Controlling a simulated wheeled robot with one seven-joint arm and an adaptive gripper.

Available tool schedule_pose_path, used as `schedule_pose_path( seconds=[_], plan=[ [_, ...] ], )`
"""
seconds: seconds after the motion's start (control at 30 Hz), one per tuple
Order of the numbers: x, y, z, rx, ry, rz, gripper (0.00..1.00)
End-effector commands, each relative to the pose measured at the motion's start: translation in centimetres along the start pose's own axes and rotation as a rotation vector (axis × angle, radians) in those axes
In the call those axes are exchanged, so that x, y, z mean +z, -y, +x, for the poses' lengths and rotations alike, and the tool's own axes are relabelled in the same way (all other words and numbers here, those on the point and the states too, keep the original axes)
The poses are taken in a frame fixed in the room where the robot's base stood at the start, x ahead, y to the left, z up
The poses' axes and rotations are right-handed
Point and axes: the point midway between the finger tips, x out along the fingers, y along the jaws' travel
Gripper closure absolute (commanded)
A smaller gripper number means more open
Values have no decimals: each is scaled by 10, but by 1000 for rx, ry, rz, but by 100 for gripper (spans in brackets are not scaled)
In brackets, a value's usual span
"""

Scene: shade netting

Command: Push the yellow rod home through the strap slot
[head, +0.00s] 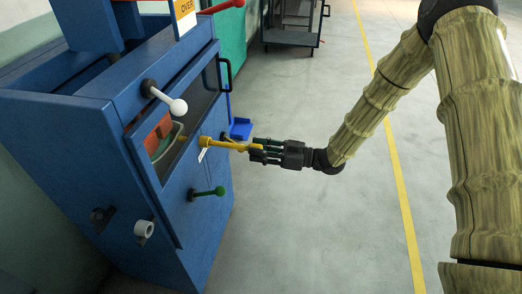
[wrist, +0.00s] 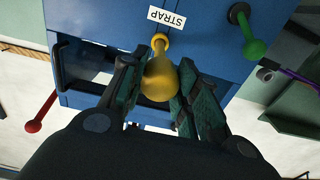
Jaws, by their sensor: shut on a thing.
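The yellow rod (head: 228,145) sticks out roughly level from the front of a blue machine (head: 175,200). In the wrist view the rod (wrist: 160,75) runs from a thick near end between my fingers to a narrower yellow end at the blue panel, beside the white STRAP label (wrist: 166,18). My gripper (head: 260,151) is shut on the near end of the rod, with a finger on each side; it also shows in the wrist view (wrist: 156,92). The slot itself is hidden behind the rod's yellow end, so its depth inside cannot be told.
A white-knobbed lever (head: 177,106) stands above the rod and a green-knobbed lever (head: 218,191) below it. A window (head: 185,110) opens in the machine's front. A black handle (head: 226,72) and a blue bracket (head: 241,129) are nearby.

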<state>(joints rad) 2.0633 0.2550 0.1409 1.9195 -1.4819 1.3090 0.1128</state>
Motion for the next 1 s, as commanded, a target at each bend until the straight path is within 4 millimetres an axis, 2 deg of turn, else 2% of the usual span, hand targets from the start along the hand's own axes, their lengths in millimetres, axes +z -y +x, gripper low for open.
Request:
schedule_pose_path(
  seconds=[1.0],
  plan=[
    [0,0,18,0,0,0,100]
  ],
)
